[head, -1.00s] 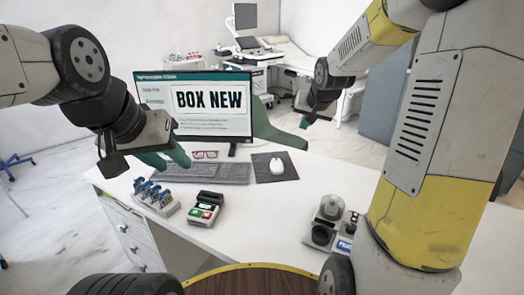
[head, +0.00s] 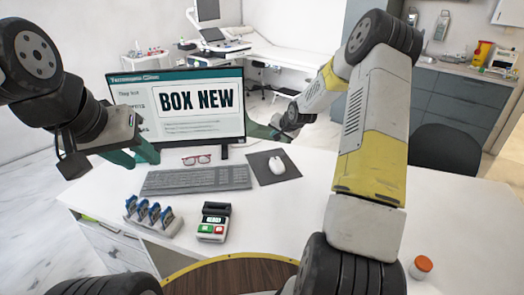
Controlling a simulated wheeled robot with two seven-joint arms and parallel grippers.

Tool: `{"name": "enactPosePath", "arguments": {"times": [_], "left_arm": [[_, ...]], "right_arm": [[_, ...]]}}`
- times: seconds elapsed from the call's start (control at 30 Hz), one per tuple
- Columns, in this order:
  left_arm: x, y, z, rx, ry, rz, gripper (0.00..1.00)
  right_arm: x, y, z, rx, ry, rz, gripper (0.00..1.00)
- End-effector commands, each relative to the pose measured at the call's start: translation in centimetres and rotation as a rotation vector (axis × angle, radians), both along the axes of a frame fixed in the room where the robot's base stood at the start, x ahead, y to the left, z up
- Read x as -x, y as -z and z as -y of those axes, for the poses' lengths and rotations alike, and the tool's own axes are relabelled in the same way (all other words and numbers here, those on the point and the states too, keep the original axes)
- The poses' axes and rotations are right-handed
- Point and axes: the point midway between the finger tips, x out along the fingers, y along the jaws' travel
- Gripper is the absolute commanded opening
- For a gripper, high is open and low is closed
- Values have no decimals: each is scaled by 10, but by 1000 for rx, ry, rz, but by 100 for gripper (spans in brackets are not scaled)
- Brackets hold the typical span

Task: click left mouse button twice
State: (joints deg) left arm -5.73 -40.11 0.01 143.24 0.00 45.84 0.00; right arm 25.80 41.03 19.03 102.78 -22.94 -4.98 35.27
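The white mouse (head: 277,164) lies on a dark mouse pad (head: 260,172) on the white desk, right of the keyboard (head: 195,180). The monitor (head: 180,128) behind the keyboard reads "BOX NEW". My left gripper (head: 139,158) is at the monitor's lower left, well left of the mouse, with its green fingers apart and nothing seen between them. My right gripper (head: 268,131) is by the monitor's right edge, above and beyond the mouse in the picture. Its green fingers are partly cut off from view, so their opening is unclear. Neither gripper touches the mouse.
Red glasses (head: 196,160) lie under the monitor. A rack of blue items (head: 150,213) and a small device with red and green buttons (head: 213,222) stand at the front. An orange-capped bottle (head: 421,267) is at the right. A dark chair (head: 445,148) stands beyond the desk.

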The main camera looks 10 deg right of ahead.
Motion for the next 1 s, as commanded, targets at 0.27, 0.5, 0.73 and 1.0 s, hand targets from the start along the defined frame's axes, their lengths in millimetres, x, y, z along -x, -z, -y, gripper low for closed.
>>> {"name": "enactPosePath", "arguments": {"times": [0.27,0.5,0.73,1.0], "left_arm": [[0,0,0,0,0,0,36],[0,0,0,0,0,0,36],[0,0,0,0,0,0,36],[0,0,0,0,0,0,36]], "right_arm": [[0,2,0,1,-1,-1,0],[1,27,-1,0,-2,-3,0],[1,60,-1,0,-1,-4,0],[1,83,0,1,-1,-1,0]]}}
